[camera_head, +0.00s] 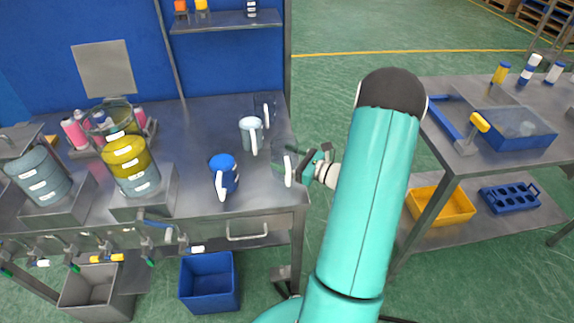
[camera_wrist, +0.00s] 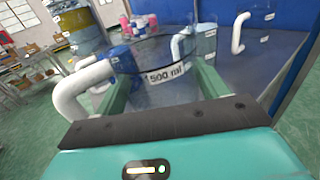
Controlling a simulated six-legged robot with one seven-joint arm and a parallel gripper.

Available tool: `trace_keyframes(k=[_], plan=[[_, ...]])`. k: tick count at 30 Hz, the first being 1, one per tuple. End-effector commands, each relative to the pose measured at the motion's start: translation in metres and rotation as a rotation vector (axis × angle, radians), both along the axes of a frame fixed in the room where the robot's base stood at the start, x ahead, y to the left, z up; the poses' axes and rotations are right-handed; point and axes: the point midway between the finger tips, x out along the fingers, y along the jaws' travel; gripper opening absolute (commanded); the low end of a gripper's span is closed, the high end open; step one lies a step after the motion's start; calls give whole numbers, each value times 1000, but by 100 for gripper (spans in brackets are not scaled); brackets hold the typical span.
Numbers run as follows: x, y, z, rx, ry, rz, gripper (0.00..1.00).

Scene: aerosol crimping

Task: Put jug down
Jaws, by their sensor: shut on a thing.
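My gripper (camera_head: 307,167) is at the right edge of the grey workbench (camera_head: 262,199). It is shut on a clear jug (camera_head: 283,158) with a white handle. The jug looks upright over the bench's right edge area. I cannot tell whether its base touches the bench.
A blue jug (camera_head: 226,172), a pale jug (camera_head: 251,132) and another clear jug (camera_head: 265,108) stand nearby on the bench. Banded drums (camera_head: 129,165) stand to the left. A second table (camera_head: 470,150) holds a blue tray at right. A blue bin (camera_head: 208,282) is below.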

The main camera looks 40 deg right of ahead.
Motion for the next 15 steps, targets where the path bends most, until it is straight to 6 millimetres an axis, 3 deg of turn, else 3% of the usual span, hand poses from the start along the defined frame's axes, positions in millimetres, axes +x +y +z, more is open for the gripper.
trace_keyframes(k=[6,15], plan=[[1,-1,-30,3,2,0,31],[1,-1,-33,0,0,0,31]])
